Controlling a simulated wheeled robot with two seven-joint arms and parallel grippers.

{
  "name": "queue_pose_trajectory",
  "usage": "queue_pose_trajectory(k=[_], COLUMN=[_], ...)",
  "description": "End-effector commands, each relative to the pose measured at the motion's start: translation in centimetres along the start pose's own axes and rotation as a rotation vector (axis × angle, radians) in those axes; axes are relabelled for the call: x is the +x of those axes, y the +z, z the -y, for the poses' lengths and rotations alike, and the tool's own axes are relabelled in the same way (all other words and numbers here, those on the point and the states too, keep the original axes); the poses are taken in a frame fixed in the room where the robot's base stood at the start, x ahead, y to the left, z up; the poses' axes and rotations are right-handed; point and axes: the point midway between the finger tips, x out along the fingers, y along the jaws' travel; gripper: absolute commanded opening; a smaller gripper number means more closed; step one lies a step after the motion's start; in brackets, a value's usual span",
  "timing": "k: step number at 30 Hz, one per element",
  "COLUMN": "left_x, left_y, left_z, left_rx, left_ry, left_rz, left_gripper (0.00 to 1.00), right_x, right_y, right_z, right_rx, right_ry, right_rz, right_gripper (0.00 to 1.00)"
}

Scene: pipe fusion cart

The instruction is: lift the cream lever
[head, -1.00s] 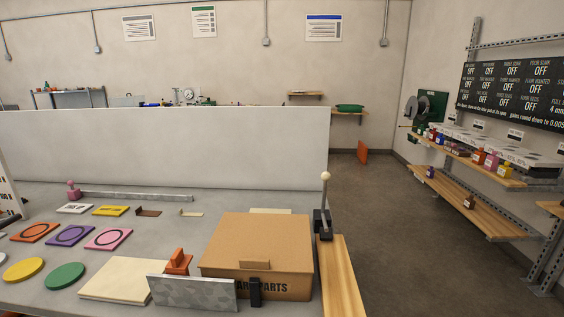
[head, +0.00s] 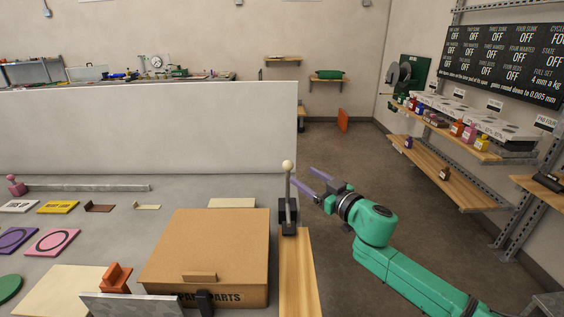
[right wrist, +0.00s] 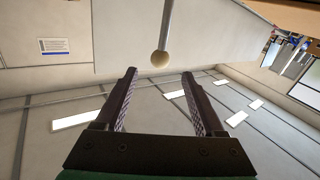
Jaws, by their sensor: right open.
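The cream lever is a grey rod with a round cream knob (head: 288,165), standing upright on a dark base (head: 288,217) at the back end of a wooden strip. In the right wrist view its knob (right wrist: 160,58) hangs just beyond the fingertips, roughly centred between them. My right gripper (head: 312,182) comes in from the right beside the lever, with its two purple-grey fingers apart and pointing toward the rod. It is open and empty, and I see no contact with the lever. My left gripper is not in view.
A cardboard box (head: 207,250) stands left of the wooden strip (head: 298,275). A white panel (head: 150,130) rises behind the bench. Coloured discs and plates lie at left. A shelf (head: 465,145) with small bottles is at right. Open floor lies behind the right arm.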

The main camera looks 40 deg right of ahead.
Motion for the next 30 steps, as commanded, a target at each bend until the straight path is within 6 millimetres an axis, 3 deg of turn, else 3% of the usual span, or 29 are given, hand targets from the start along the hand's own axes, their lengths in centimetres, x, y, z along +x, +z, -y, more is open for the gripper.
queue_pose_trajectory(k=[6, 15, 21, 29, 30], left_x=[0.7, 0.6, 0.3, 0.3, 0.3], left_y=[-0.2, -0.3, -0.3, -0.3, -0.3], left_z=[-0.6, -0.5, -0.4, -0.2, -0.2], left_rx=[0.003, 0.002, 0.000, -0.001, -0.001], left_ry=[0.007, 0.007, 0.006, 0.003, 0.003], left_rz=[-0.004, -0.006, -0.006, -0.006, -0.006], left_gripper=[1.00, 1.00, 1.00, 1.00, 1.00], right_x=[4.9, 9.8, 11.6, 11.8, 11.8], right_y=[-0.1, -0.1, 0.0, 0.1, 0.1], right_z=[0.0, -0.3, -0.2, -0.1, -0.1], right_rx=[-0.001, 0.002, 0.000, 0.000, 0.000], right_ry=[0.000, 0.005, 0.004, 0.002, 0.002], right_rz=[-0.005, -0.002, 0.000, 0.002, 0.002], right_gripper=[0.71, 0.71, 0.71, 0.71, 0.67])
